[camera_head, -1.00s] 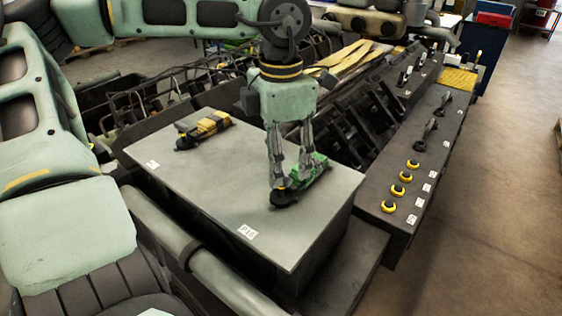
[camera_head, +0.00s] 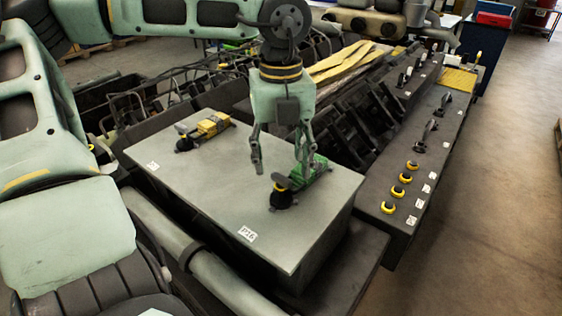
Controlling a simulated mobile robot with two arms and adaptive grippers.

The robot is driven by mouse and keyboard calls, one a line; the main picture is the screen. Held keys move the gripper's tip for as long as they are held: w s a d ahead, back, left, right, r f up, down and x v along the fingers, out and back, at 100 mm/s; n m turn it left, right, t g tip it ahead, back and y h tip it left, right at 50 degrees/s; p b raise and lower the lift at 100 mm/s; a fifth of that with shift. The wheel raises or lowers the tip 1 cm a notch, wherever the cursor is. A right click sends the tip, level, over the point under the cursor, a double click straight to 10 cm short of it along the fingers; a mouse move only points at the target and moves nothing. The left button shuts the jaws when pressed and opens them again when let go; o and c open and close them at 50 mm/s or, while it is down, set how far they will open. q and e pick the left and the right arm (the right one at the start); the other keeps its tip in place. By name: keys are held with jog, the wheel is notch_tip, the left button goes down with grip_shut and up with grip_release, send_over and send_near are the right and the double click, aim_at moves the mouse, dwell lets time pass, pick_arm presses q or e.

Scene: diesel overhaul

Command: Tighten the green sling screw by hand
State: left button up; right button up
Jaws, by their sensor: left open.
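The green sling (camera_head: 317,172) lies on the right part of the grey block top, with a dark round screw end (camera_head: 284,198) at its near left end. My left gripper (camera_head: 279,174) hangs pointing down over it, fingers spread wide and empty. One finger is left of the green piece above bare plate; the other is close to the green piece and hides part of it. I cannot tell whether that finger touches it. A similar yellow sling (camera_head: 210,126) with a dark end lies at the left rear of the block top. My right gripper is not in view.
The grey block top (camera_head: 200,185) is otherwise bare, with a P16 label (camera_head: 247,234) at its front edge. A dark side panel (camera_head: 425,160) with several yellow-ringed knobs and black handles stands at the right. Open floor lies beyond it.

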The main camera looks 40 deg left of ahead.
aim_at(281, 177)
pick_arm(q)
jog(key=n+b, duration=0.2)
jog(key=n, duration=0.1)
jog(key=f+n+b, duration=0.1)
jog(key=n+b, duration=0.2)
jog(key=n, duration=0.1)
notch_tip(281, 177, down, 3)
jog(key=b, duration=0.3)
jog(key=shift+d+n+b, duration=0.1)
jog(key=shift+n+b, duration=0.25)
jog(key=shift+n, duration=0.05)
jog(key=shift+f+b, duration=0.55)
jog(key=shift+f, duration=0.1)
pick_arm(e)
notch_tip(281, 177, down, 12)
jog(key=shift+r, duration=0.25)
pick_arm(q)
jog(key=shift+c, duration=0.4)
grip_shut()
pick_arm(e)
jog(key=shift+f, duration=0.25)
